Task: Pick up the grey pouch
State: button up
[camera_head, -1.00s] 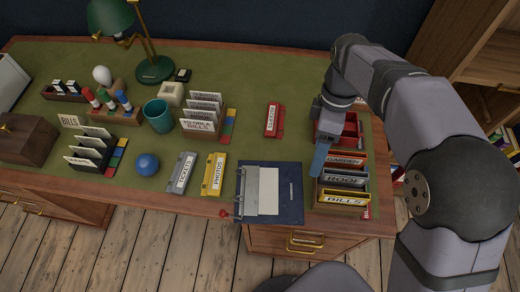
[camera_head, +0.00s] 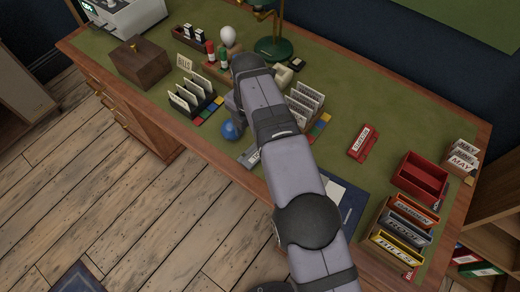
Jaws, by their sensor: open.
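A grey pouch labelled TICKETS (camera_head: 249,158) lies on the green desk top near its front edge, partly covered by my arm. Another grey pocket, labelled ROOF (camera_head: 402,232), stands in the rack at the right between a red GARDEN pocket and a yellow BILLS pocket. My gripper (camera_head: 236,106) hangs over the desk beside the blue ball, up and left of the lying grey pouch. It is open; its fingertips are mostly hidden, and I see nothing held.
A blue ball (camera_head: 231,130) is close to my gripper. Card holders (camera_head: 195,99) and (camera_head: 305,102), and a green lamp (camera_head: 273,48), stand around. A red pouch (camera_head: 363,143) and red tray (camera_head: 421,178) are at the right. The desk (camera_head: 345,95) is clear behind the red pouch.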

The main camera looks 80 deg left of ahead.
aim_at(254, 153)
jog(key=shift+w+f+p, duration=0.15)
jog(key=shift+f+p, duration=0.35)
jog(key=shift+f, duration=1)
jog(key=shift+w+f+p, duration=0.1)
jog(key=shift+f+p, duration=0.35)
jog(key=shift+f, duration=1.55)
jog(key=shift+f, duration=0.2)
jog(key=c, duration=1.1)
